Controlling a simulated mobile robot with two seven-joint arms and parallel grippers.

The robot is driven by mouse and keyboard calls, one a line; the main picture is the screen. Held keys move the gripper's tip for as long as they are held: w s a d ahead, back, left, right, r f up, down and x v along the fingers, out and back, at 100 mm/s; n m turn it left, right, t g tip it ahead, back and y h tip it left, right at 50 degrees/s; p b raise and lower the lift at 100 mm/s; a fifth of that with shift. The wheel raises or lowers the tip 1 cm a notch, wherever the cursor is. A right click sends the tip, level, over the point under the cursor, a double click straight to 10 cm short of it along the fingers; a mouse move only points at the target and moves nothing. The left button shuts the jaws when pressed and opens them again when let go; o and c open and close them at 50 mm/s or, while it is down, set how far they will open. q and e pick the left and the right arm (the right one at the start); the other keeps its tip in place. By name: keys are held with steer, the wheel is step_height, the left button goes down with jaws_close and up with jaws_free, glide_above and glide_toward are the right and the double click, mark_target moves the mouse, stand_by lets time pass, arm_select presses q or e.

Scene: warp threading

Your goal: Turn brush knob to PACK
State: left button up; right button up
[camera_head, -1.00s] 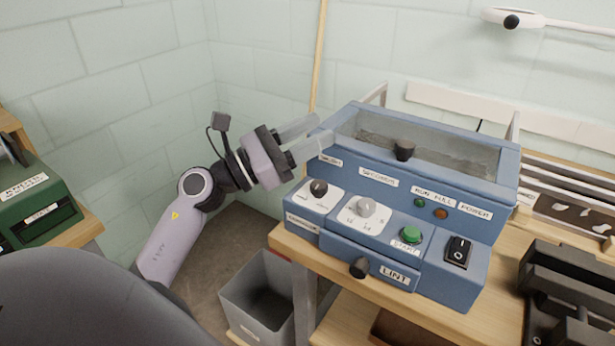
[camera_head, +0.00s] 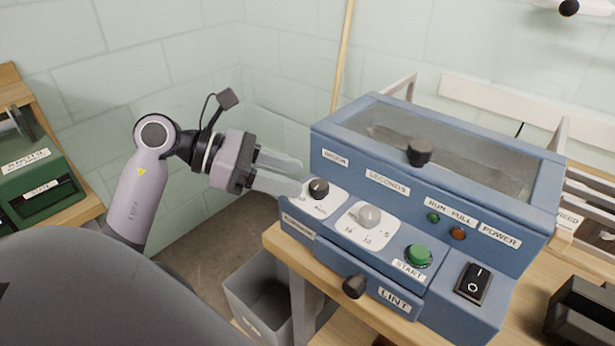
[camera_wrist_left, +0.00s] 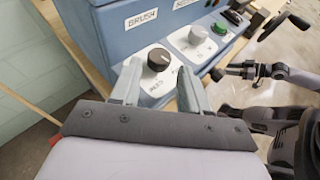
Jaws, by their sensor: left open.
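The brush knob (camera_head: 319,188) is a round black knob on a white dial plate at the left end of the blue machine, under the BRUSH label (camera_head: 335,158). My left gripper (camera_head: 301,177) is open, its fingertips just left of the knob. In the left wrist view the knob (camera_wrist_left: 158,60) lies ahead, in line with the gap between the fingertips (camera_wrist_left: 158,72). The fingers appear not to touch it. The dial lettering is too small or partly hidden to read surely. A dark gripper, seemingly my right one (camera_wrist_left: 248,70), shows in the left wrist view; its jaws are unclear.
A grey seconds knob (camera_head: 369,216), green START button (camera_head: 418,254) and black power switch (camera_head: 473,283) sit to the right of the brush knob. The LINT drawer handle (camera_head: 355,286) sticks out below. A grey bin (camera_head: 243,297) stands on the floor. Space left of the machine is free.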

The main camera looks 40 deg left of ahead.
mark_target(315, 184)
arm_select(q)
steer(key=shift+x, duration=2)
steer(key=c, duration=0.8)
steer(key=shift+o, duration=0.2)
